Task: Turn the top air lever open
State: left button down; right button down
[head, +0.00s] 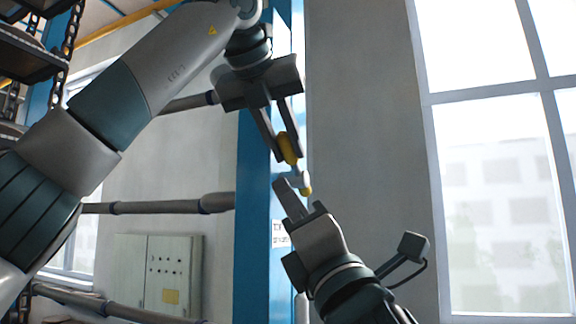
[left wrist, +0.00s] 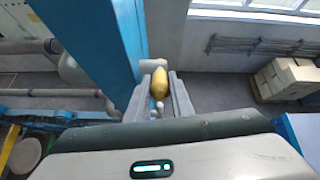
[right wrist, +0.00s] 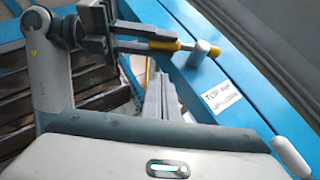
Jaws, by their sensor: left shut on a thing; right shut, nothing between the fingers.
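The top air lever has a yellow handle (head: 288,148) and a pale round pivot (head: 302,178) on the blue post. My left gripper (head: 287,145) is shut on the yellow handle. In the left wrist view the handle (left wrist: 160,82) sits between both fingers. The right wrist view shows the handle (right wrist: 165,45), the grey pivot (right wrist: 203,49) and a yellow tip beyond it. My right gripper (head: 285,190) is shut and empty, its tips close below the lever in the head view. A white label (right wrist: 222,97) beside the lever reads "TOP AIR"; its second line is blurred.
The blue post (head: 255,220) carries the lever. A white rounded handle (right wrist: 292,156) lies farther along it. Stacked boxes (left wrist: 285,77) stand by the far wall.

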aim_at(285, 151)
pick_arm(q)
jog(key=shift+r, duration=0.15)
pick_arm(e)
jog(key=w+r, duration=0.4)
jog(key=r, duration=0.1)
jog(key=shift+w+a+r, duration=0.15)
jog(key=shift+r, duration=0.2)
jog(key=shift+r, duration=0.1)
jog(key=shift+w+r, duration=0.15)
jog(key=shift+r, duration=0.05)
pick_arm(q)
jog(key=shift+d, duration=0.15)
pick_arm(e)
jog(key=shift+w+d+r, duration=0.1)
jog(key=shift+d+r, duration=0.15)
jog(key=shift+d, duration=0.15)
jog(key=shift+w+d+r, duration=0.1)
jog(key=shift+r, duration=0.05)
pick_arm(q)
jog(key=c, duration=1.7)
grip_release()
jog(key=shift+f, duration=0.2)
jog(key=shift+o, duration=0.8)
jog(key=shift+a, duration=0.2)
pick_arm(e)
jog(key=shift+a, duration=0.3)
